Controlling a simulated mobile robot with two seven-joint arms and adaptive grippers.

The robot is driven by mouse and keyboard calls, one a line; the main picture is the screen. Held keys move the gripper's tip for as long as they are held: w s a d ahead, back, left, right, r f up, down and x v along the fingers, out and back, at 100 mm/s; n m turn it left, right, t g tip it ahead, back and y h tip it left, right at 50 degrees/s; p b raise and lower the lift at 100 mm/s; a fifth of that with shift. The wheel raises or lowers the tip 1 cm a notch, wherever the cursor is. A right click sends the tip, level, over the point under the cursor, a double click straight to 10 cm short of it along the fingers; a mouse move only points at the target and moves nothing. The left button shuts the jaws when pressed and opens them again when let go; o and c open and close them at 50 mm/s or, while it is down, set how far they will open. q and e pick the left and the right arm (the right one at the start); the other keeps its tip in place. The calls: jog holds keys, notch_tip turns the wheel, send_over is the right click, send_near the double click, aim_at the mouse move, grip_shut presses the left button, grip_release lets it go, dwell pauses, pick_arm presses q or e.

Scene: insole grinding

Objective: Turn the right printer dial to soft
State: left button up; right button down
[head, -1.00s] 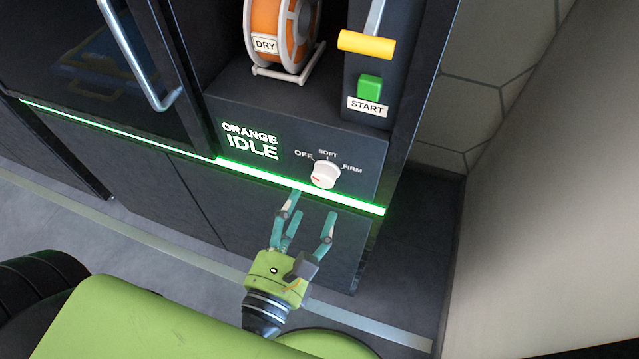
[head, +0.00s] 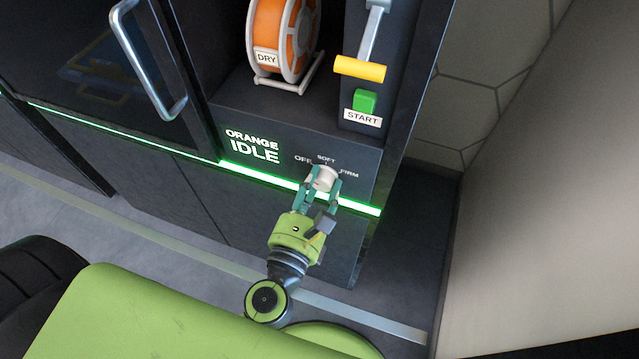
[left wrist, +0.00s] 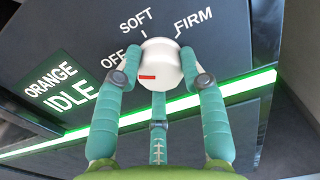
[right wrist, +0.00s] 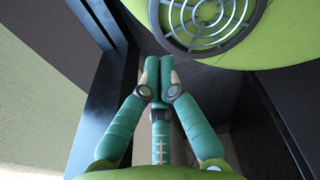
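The right printer dial (head: 325,178) is a white round knob on the dark panel, under the labels OFF, SOFT and FIRM. In the left wrist view the dial (left wrist: 162,64) shows a red mark on its left part, on the OFF side; SOFT is above and FIRM to the upper right. My left gripper (head: 321,190) has its fingers on both sides of the dial, seemingly touching it; the fingers (left wrist: 160,62) close around it in the left wrist view. My right gripper (right wrist: 158,68) has its fingertips together with nothing between them, away from the dial.
A lit display (head: 253,146) reads ORANGE IDLE, left of the dial. A green START button (head: 365,101) and a yellow-handled lever (head: 359,69) are above. An orange spool (head: 279,38) marked DRY sits in the bay. A glowing green strip (head: 262,177) runs below the dial.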

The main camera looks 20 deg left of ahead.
pick_arm(q)
jog(key=shift+c, duration=0.8)
jog(key=shift+m, duration=0.4)
jog(key=m+p, duration=0.4)
jog(key=m, duration=0.2)
jog(key=shift+r, duration=0.2)
jog(key=shift+f+m+p, duration=0.1)
jog(key=shift+m+p, duration=1.3)
jog(key=shift+m, duration=1.1)
pick_arm(e)
notch_tip(320, 180, up, 7)
jog(key=s, duration=0.1)
jog(key=shift+a+f, duration=0.15)
pick_arm(q)
jog(key=o, duration=1.1)
jog(key=shift+f, duration=0.1)
jog(key=shift+o, duration=0.2)
